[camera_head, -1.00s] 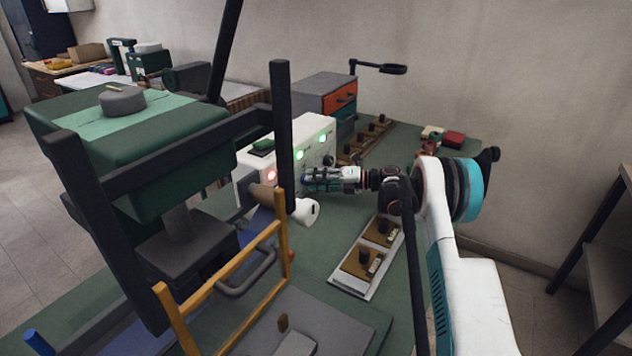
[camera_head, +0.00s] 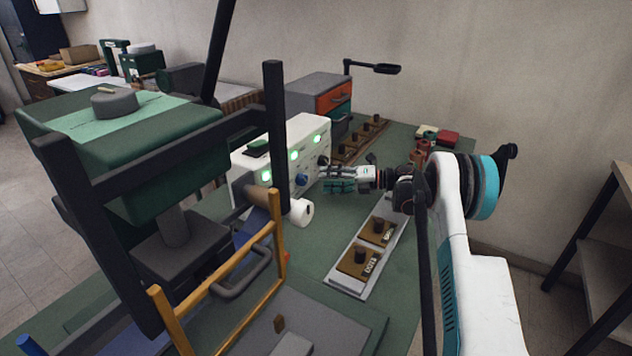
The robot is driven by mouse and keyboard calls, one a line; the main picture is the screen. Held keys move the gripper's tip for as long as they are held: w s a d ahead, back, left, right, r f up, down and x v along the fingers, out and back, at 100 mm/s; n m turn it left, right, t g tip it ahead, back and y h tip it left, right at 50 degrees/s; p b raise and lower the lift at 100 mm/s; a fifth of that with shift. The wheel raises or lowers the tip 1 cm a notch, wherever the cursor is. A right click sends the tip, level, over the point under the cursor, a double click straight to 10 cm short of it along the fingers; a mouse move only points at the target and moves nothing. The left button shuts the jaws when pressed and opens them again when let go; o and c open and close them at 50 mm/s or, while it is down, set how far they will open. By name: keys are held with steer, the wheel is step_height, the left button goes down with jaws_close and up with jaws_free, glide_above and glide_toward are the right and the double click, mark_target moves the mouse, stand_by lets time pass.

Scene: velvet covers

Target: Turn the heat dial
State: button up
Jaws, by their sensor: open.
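A white control box (camera_head: 313,135) stands on the green bench, with three green lights on its front. A blue dial (camera_head: 302,180) and a dark dial (camera_head: 323,160) stick out of that front. Which of them is the heat dial I cannot tell. My gripper (camera_head: 327,179) is open and empty, just right of the blue dial, its fingers pointing at the box. A small gap shows between the fingertips and the blue dial. The lower left of the box front is hidden behind a dark upright post and a white roll.
A dark press frame (camera_head: 274,130) and a yellow rail (camera_head: 168,318) stand in front of the box. A tray with two knobbed brown blocks (camera_head: 359,262) lies below my arm. A drawer cabinet (camera_head: 318,92) and small red blocks (camera_head: 447,137) are behind. Open green bench lies around the tray.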

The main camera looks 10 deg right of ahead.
steer(key=v, duration=0.5)
steer(key=shift+s+d, duration=0.2)
steer(key=shift+d, duration=0.15)
steer(key=m+t+h+p, duration=0.6)
steer(key=m+h, duration=0.2)
steer(key=m, duration=1.2)
glide_toward(305, 181)
steer(key=b+x, duration=0.4)
steer(key=x, duration=0.4)
steer(key=shift+w+a, duration=0.1)
steer(key=shift+w, duration=0.1)
steer(key=c, duration=1.1)
